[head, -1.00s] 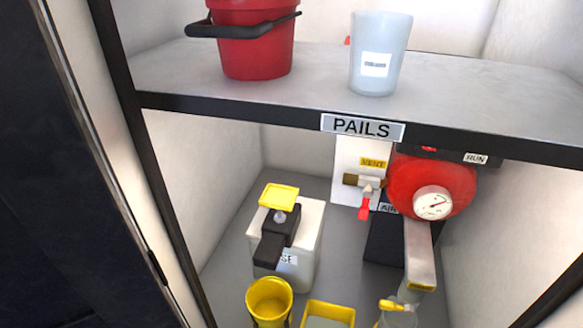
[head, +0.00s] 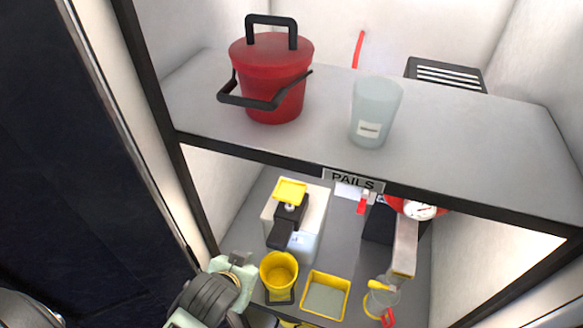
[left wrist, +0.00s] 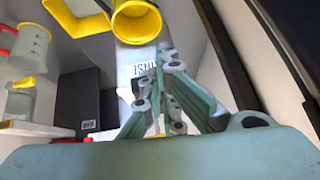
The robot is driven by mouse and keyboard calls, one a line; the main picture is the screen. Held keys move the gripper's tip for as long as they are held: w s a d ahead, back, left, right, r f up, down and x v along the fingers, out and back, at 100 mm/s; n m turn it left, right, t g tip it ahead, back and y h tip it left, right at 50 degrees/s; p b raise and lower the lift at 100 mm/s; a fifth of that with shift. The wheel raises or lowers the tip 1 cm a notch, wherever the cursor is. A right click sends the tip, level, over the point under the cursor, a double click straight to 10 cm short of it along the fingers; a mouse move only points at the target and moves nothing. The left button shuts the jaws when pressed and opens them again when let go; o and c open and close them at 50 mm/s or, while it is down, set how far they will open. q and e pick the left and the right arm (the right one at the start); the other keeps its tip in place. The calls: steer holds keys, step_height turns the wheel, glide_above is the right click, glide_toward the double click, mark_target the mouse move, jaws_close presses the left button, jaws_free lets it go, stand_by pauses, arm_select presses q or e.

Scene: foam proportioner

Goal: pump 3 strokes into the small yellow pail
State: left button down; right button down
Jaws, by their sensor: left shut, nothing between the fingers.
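The small yellow pail (head: 279,272) stands on the lower level of the cabinet, also at the top of the left wrist view (left wrist: 137,18). Behind it stands a white container (head: 309,225) with a black pump head (head: 283,233) and a flat yellow top (head: 290,191). The pump's black spout points forward toward the pail; I cannot tell if it is directly over the opening. My left gripper (head: 238,262) is left of the pail, shut and empty. Its closed fingers show in the left wrist view (left wrist: 165,62). My right gripper is not in view.
A square yellow tray (head: 326,296) stands right of the pail, then a clear jug (head: 381,300). The shelf labelled PAILS (head: 240,147) overhangs, carrying a lidded red pail (head: 271,84) and a pale translucent pail (head: 374,112). The cabinet's left post (head: 165,125) is near my arm.

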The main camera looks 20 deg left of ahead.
mark_target(291, 195)
arm_select(q)
steer(key=w+d+r+t+h, duration=0.1)
steer(key=w+d+r+t, duration=0.3)
steer(key=w+r+t, duration=0.3)
steer(key=w+r, duration=0.5)
steer(key=r, duration=0.3)
steer(key=shift+w+d+r+t+h, duration=0.2)
steer(key=shift+t+h, duration=0.1)
steer(key=shift+t, duration=0.1)
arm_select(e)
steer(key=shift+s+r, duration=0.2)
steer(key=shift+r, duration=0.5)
arm_select(q)
steer(key=shift+w+f, duration=0.1)
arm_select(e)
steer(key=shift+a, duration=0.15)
